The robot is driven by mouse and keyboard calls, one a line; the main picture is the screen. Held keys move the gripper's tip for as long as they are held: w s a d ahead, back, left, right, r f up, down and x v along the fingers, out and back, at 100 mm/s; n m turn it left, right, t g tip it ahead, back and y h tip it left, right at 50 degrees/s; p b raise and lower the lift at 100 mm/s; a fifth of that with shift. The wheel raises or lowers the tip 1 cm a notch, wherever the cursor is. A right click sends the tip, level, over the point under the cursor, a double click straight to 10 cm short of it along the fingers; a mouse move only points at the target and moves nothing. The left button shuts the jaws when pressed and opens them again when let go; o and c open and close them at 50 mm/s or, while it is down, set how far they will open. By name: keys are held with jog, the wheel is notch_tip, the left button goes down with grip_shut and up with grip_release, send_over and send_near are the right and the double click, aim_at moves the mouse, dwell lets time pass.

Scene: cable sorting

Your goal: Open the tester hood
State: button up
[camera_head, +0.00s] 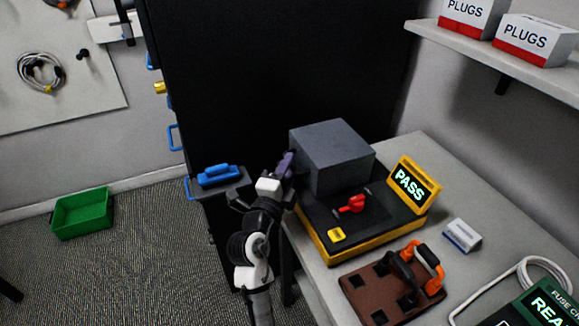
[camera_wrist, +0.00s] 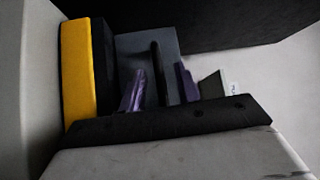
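The tester (camera_head: 322,222) has a yellow base and black top and stands on the bench. Its grey box-shaped hood (camera_head: 338,150) sits over the back part of the top; whether it is latched cannot be told. My gripper (camera_head: 287,162) is at the hood's left side, its purple fingers close to that face. In the wrist view my gripper (camera_wrist: 161,74) is open, one finger on each side of a dark upright bar (camera_wrist: 157,66) in front of the grey hood (camera_wrist: 134,48). Gaps show between bar and fingers. The tester's yellow side (camera_wrist: 77,70) is at the left.
A PASS display (camera_head: 410,185) and a red clamp-like part (camera_head: 352,204) are on the tester. A brown fixture with an orange handle (camera_head: 432,262) stands in front, a small white-blue box (camera_head: 462,235) to its right. A black cabinet (camera_head: 270,70) rises behind my gripper.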

grip_shut()
jog(key=shift+r, duration=0.1)
